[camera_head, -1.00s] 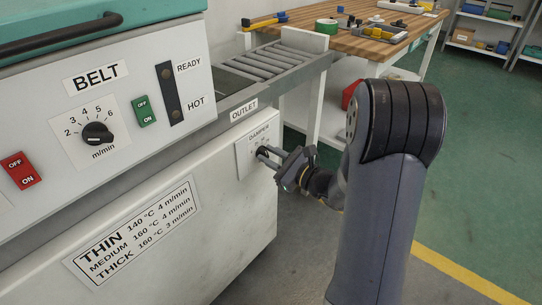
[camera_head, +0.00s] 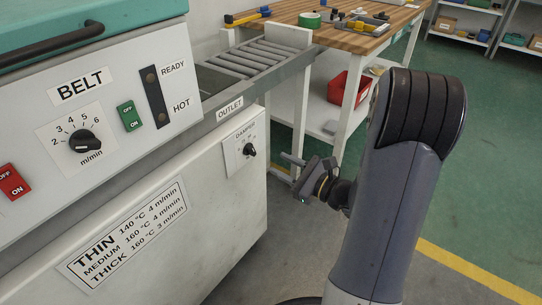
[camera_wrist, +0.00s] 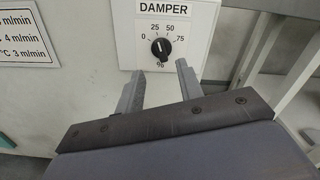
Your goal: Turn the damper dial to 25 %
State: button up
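The damper dial (camera_wrist: 161,47) is a small black knob on a white plate (camera_wrist: 198,17) marked 0, 25, 50, 75 and %. In the wrist view its light pointer line appears to point up and slightly left, towards 25. The dial (camera_head: 249,150) also shows in the head view, uncovered. My gripper (camera_head: 285,167) is to the right of the dial, clear of it. In the wrist view my gripper (camera_wrist: 160,70) is open and empty, its two fingers apart just below the dial in the picture.
The belt dial (camera_head: 83,141), a green switch (camera_head: 129,116) and a red switch (camera_head: 12,182) are on the machine's upper panel. The roller outlet (camera_head: 250,58) lies above the damper plate. A workbench (camera_head: 350,38) with a red bin (camera_head: 347,92) below stands behind. Open floor lies to the right.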

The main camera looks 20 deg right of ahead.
aim_at(253, 150)
jog(key=shift+v, duration=0.95)
jog(key=b+x, duration=0.2)
jog(key=x, duration=0.9)
jog(key=shift+s, duration=0.1)
